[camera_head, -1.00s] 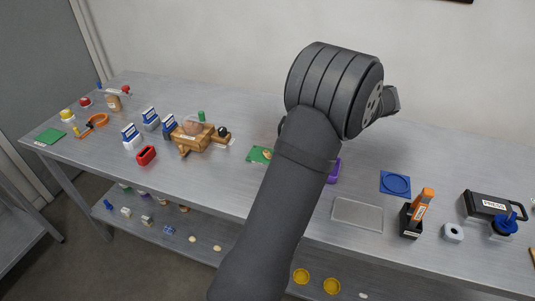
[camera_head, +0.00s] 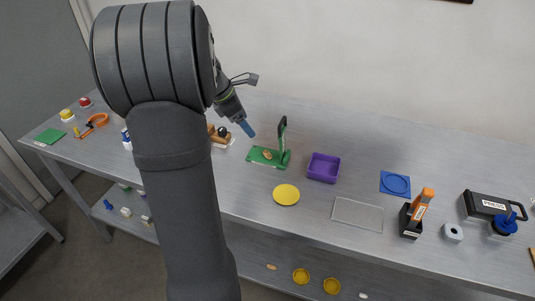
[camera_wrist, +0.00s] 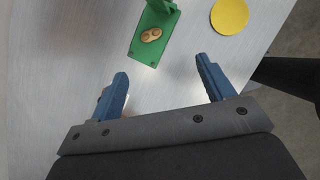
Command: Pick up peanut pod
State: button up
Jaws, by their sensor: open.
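The peanut pod (camera_wrist: 151,35) is tan with two darker round spots and lies on a green board (camera_wrist: 146,53) in the wrist view. In the head view the pod (camera_head: 267,155) sits on the same green board (camera_head: 256,158), in front of a dark upright piece on a green stand. My gripper (camera_wrist: 163,85) is open and empty, its two blue fingers apart, with the pod ahead of the fingertips. In the head view the gripper (camera_head: 249,130) hangs above and left of the board.
A yellow disc (camera_head: 286,195) and a purple tray (camera_head: 323,168) are near the board. A clear flat plate (camera_head: 357,214), a blue mat (camera_head: 395,183) and a black holder with an orange tool (camera_head: 416,213) lie farther right. My arm hides much of the left table.

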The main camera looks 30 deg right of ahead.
jog(key=a+n, duration=0.1)
send_near(267, 152)
jog(key=shift+s+d+f+h, duration=0.15)
jog(key=shift+s+f, duration=0.2)
jog(key=shift+f, duration=0.25)
jog(key=shift+s+d+f+h, duration=0.15)
jog(key=shift+s+f, duration=0.15)
jog(key=shift+f, duration=0.25)
jog(key=shift+w+x, duration=0.25)
jog(key=shift+x, duration=1.15)
jog(key=shift+w+x, duration=0.2)
jog(key=shift+x, duration=1.15)
jog(key=c, duration=1.1)
jog(key=shift+c, duration=0.3)
